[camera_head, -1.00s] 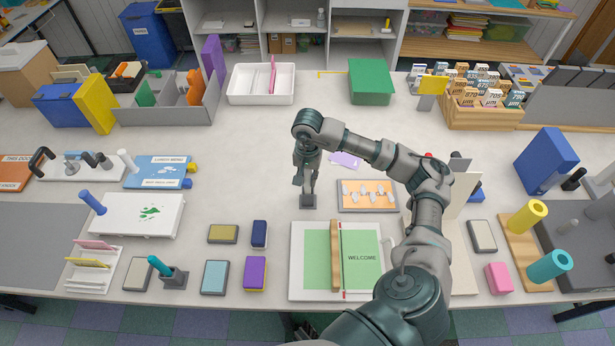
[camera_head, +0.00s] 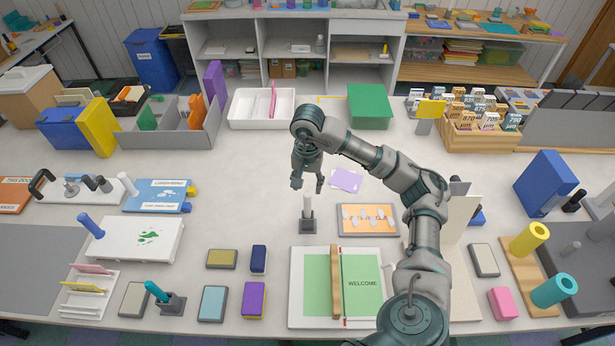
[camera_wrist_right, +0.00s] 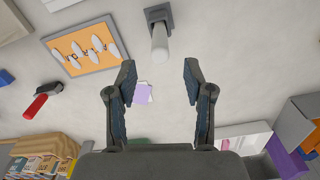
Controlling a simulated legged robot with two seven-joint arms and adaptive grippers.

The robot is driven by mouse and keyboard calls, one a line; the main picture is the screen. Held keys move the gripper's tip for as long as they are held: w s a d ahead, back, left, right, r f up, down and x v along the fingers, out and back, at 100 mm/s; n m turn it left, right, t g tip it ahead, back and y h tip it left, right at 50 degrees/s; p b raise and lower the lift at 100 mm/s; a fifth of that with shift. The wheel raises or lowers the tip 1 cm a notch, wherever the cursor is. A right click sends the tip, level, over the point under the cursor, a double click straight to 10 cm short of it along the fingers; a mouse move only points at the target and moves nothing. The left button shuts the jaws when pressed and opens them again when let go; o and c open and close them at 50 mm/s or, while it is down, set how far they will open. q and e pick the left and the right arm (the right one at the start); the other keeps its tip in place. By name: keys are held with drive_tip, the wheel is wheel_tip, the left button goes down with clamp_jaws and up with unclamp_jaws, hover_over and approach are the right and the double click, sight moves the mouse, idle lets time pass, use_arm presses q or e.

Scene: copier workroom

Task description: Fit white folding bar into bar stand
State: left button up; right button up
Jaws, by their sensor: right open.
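The white folding bar (camera_head: 307,203) stands upright in the dark grey bar stand (camera_head: 307,224), in the middle of the table. In the right wrist view the bar (camera_wrist_right: 159,42) and the stand (camera_wrist_right: 157,15) show beyond the fingertips, near the top edge. My right gripper (camera_head: 307,186) is open above the bar, apart from it. In the right wrist view its two fingers (camera_wrist_right: 158,80) are spread with nothing between them. My left gripper is not in view.
An orange board with white pieces (camera_head: 368,219) lies right of the stand. A green and white WELCOME folder (camera_head: 362,280) lies in front, with a wooden strip across it. A lilac card (camera_head: 346,180) lies behind. Bare table is left of the stand.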

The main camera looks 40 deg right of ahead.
drive_tip(key=shift+r, duration=1.6)
